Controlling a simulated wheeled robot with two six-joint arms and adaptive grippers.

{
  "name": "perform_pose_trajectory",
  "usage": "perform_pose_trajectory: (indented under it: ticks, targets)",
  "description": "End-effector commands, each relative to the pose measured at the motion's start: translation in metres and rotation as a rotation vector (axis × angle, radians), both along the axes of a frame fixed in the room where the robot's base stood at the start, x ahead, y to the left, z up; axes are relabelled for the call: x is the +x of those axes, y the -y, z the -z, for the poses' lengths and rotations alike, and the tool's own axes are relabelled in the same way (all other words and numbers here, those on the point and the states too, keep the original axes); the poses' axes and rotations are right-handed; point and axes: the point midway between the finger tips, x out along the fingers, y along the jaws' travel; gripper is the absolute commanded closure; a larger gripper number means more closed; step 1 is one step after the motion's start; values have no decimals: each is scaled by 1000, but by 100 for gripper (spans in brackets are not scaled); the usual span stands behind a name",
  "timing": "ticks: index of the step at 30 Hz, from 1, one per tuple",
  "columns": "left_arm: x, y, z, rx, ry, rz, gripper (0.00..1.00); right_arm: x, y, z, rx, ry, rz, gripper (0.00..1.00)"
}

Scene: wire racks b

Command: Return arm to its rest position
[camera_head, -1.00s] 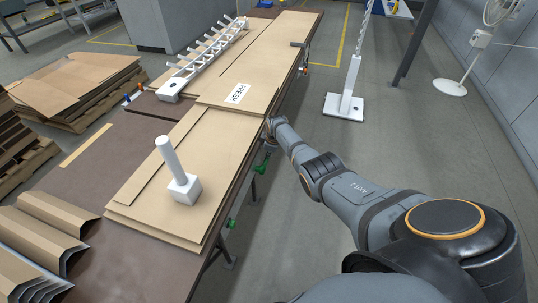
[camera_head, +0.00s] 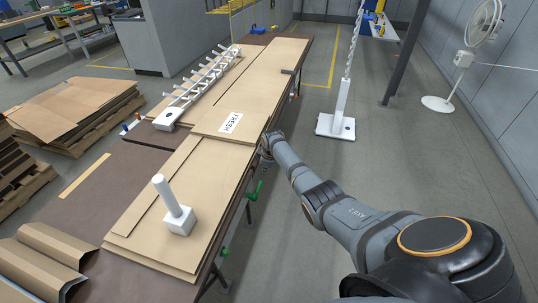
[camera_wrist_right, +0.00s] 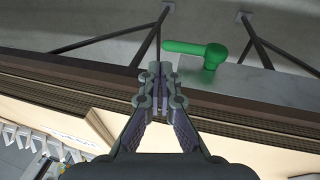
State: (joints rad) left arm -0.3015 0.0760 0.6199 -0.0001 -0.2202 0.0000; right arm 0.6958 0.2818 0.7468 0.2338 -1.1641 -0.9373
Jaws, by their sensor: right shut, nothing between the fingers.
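My right arm (camera_head: 365,222) reaches in from the lower right of the head view, and its far end is beside the right edge of the table (camera_head: 95,202). The right gripper (camera_head: 268,146) is small and partly hidden there. In the right wrist view the right gripper (camera_wrist_right: 160,75) is shut, with its fingertips together and nothing between them. Behind it in that view are the table's edge and a green clamp handle (camera_wrist_right: 205,50), apart from the fingers as far as I can tell. My left gripper is not in view.
On the table are cardboard sheets, a FRESH label (camera_head: 231,123), a white peg on a block (camera_head: 174,207) and a white pronged rack (camera_head: 198,88). A white post (camera_head: 340,110) and a fan (camera_head: 480,40) stand on the floor at right. The floor between is clear.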

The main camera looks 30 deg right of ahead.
Motion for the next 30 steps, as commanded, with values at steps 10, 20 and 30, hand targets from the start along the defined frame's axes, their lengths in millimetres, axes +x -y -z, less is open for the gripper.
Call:
perform_pose_trajectory:
  ticks: [10, 20, 30]
  targets:
    - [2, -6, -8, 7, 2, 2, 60, -8, 6, -51, 1, 0, -1, 100]
    - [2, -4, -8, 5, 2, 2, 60, -8, 6, -53, 1, 0, -1, 100]
    - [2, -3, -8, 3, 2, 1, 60, -96, -12, 102, 16, -59, 190, 100]
